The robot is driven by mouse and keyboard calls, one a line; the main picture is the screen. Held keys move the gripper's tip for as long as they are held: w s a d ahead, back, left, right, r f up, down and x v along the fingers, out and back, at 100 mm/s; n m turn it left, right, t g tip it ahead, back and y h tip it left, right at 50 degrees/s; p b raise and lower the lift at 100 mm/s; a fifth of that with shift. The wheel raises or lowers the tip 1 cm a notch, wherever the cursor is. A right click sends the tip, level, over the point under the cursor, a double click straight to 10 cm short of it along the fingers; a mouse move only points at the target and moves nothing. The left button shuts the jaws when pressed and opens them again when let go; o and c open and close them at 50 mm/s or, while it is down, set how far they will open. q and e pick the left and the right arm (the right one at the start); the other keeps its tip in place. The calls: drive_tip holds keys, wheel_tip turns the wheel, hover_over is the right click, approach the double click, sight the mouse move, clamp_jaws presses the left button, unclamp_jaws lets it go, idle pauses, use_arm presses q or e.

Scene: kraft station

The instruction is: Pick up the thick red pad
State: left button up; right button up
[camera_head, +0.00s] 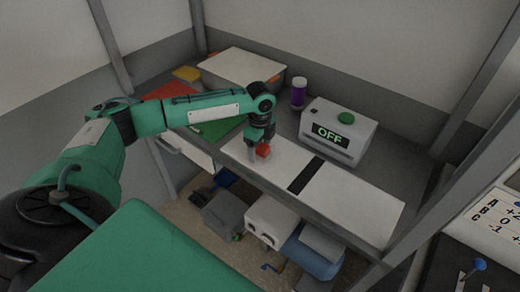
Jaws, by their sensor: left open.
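My left gripper (260,150) comes down over the pale front strip of the workbench. It is open. A small thick red block (263,152), likely the red pad, shows right at its fingertips. I cannot tell whether the fingers touch it, and part of it is hidden by the gripper. A flat red sheet (165,91) lies at the back left of the bench, partly behind my left arm. My right gripper is out of view.
A white box with an OFF display and green button (346,118) stands right of the gripper. A purple bottle (298,93), a large pale case (240,66), a yellow item (187,73) and a green sheet (215,130) are behind. The white strip's right part is clear.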

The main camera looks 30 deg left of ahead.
sight(260, 146)
use_arm(q)
drive_tip(key=c, duration=0.9)
drive_tip(key=shift+c, duration=0.9)
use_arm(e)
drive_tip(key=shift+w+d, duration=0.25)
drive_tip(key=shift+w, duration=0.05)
use_arm(q)
drive_tip(key=shift+r, duration=0.1)
